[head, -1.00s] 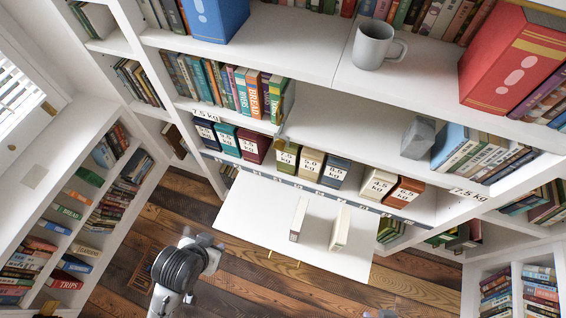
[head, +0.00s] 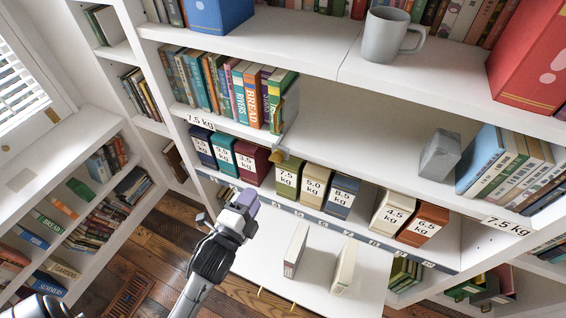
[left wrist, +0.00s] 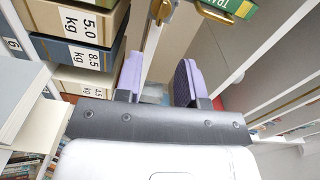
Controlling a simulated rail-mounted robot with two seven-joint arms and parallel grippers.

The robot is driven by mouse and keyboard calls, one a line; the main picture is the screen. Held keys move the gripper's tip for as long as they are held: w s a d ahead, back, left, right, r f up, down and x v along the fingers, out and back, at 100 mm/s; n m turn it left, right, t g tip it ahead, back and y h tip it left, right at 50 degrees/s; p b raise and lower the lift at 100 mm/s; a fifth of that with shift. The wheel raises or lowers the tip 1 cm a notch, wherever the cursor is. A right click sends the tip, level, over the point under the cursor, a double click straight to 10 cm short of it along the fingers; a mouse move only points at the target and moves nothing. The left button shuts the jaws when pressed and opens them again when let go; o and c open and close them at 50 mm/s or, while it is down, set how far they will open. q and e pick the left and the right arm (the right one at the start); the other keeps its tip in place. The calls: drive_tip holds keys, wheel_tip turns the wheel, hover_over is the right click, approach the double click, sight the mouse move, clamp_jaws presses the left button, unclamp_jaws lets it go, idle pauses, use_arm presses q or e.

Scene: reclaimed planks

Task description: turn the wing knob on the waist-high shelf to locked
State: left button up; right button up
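A small brass wing knob (head: 281,155) sits at the front edge of the waist-high shelf (head: 330,160), by a divider above the labelled boxes. Brass parts also show at the top of the left wrist view, one of them the likely knob (left wrist: 162,10). Its exact turn angle is too small to tell. My left gripper (head: 245,202), with purple fingers, is below and left of the knob in the head view, apart from it. In the left wrist view the gripper (left wrist: 159,80) is open, with nothing between its fingers. My right gripper is not in view.
Several weight-labelled boxes (head: 288,180) stand in the row below the shelf. A white board (head: 320,262) with two upright blocks juts out under them. A grey block (head: 440,155) and books stand on the shelf to the right. A grey mug (head: 388,35) stands above.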

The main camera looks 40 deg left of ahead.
sight(275, 162)
use_arm(q)
drive_tip(key=shift+m, duration=0.6)
drive_tip(key=b+x, duration=0.1)
drive_tip(key=x, duration=1.2)
drive_tip(key=shift+w+r, duration=0.1)
drive_tip(key=shift+w, duration=0.25)
drive_tip(key=shift+c, duration=0.3)
clamp_jaws()
